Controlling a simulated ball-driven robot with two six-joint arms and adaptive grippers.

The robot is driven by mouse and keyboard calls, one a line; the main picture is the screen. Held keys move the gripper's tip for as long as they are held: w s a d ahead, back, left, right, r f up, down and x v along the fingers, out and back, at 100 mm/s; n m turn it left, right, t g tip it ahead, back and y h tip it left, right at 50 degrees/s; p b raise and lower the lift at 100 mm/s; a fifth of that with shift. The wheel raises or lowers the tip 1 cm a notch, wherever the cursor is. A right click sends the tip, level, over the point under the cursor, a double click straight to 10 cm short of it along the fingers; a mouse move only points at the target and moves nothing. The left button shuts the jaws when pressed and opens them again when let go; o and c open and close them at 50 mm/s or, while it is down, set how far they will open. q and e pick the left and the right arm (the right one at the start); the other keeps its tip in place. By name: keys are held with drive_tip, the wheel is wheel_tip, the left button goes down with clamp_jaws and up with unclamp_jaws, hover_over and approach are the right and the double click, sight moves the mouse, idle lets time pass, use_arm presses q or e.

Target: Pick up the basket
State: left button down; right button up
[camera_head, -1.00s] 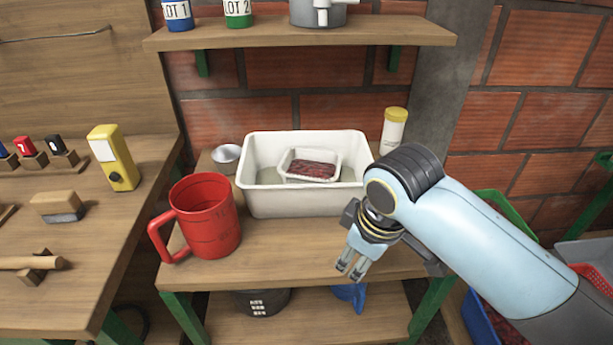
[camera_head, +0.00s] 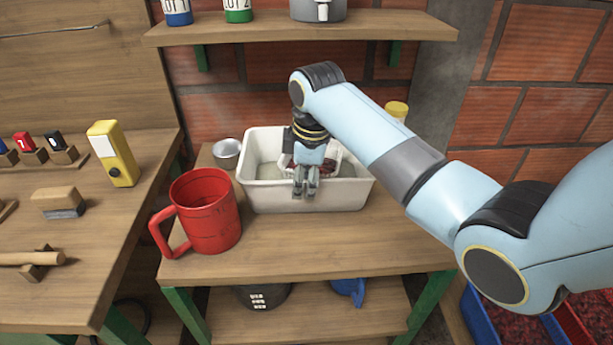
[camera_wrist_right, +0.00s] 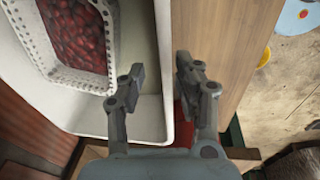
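The small white perforated basket (camera_head: 335,163) holds red fruit and sits inside a larger white tub (camera_head: 262,197) on the wooden table. My arm partly hides it in the head view. In the right wrist view the basket (camera_wrist_right: 88,80) is at upper left, apart from my fingers. My right gripper (camera_head: 305,190) points down at the tub's front edge. In the wrist view the right gripper (camera_wrist_right: 160,75) has its fingers spread, with the tub's rim showing between them and nothing visibly held. My left gripper is not in view.
A red jug (camera_head: 205,225) stands left of the tub, and a small metal cup (camera_head: 227,154) behind it. A yellow-capped bottle (camera_head: 397,110) is partly hidden behind my arm. A shelf (camera_head: 300,30) hangs above. The table front is clear.

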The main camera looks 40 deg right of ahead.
sight(304, 202)
wheel_tip(304, 202, down, 6)
drive_tip(key=shift+d+r, duration=0.1)
clamp_jaws()
idle(0.4)
drive_tip(key=shift+w+r, duration=0.15)
